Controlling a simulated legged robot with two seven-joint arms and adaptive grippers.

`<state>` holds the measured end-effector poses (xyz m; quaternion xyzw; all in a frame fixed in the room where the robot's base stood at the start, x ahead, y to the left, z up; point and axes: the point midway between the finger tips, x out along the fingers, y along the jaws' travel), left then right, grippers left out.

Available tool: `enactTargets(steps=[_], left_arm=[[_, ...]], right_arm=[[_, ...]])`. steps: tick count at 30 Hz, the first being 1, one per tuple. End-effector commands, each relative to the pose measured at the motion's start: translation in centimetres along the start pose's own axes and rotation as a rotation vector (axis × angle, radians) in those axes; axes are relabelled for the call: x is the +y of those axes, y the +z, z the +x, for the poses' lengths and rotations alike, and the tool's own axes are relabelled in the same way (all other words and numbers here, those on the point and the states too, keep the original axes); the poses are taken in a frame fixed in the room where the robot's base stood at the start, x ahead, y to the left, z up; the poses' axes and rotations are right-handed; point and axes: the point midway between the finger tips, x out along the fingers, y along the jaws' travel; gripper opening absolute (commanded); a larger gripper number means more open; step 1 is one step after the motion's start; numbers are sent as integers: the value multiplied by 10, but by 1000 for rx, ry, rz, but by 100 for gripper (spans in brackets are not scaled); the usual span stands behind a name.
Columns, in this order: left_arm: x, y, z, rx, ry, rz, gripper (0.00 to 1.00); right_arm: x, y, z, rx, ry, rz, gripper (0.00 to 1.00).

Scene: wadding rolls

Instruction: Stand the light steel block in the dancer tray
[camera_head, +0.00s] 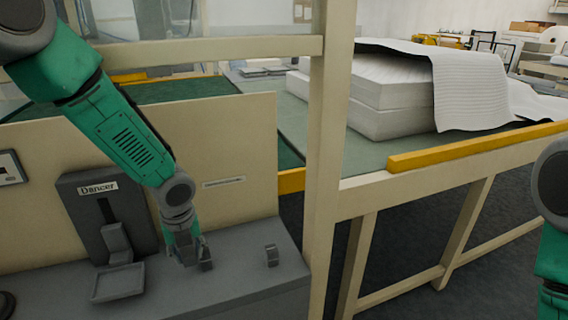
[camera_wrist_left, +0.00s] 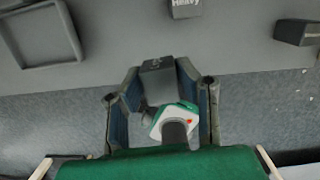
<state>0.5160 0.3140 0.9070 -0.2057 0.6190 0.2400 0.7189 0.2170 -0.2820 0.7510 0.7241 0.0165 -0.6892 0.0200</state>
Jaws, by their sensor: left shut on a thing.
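The Dancer tray (camera_head: 118,283) is a shallow grey square tray on the grey ledge, below a dark panel labelled "Dancer". It also shows at the upper left of the left wrist view (camera_wrist_left: 78,42). My left gripper (camera_head: 199,256) is right of the tray, pointing down. In the left wrist view its fingers (camera_wrist_left: 160,95) are shut on a grey steel block (camera_wrist_left: 158,80). The mark on this block is too small to read, and I cannot tell whether it touches the ledge. My right gripper is out of view.
A block labelled "Heavy" (camera_wrist_left: 185,9) and another dark block (camera_wrist_left: 298,33) stand on the ledge. A small grey block (camera_head: 271,255) shows right of my gripper. A beige post (camera_head: 328,130) rises at the ledge's right end. White wadding (camera_head: 390,95) lies on the table behind.

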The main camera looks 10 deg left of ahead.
Motion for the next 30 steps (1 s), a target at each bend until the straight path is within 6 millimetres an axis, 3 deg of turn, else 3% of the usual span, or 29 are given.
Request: enactTargets(steps=[5,11,30], left_arm=[[-1,-6,1,-2,15,-87,0],[-2,-26,3,-1,61,-397,0],[1,-114,6,3,280,-1838,0]], right_arm=[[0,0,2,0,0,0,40],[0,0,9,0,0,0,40],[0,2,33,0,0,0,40]])
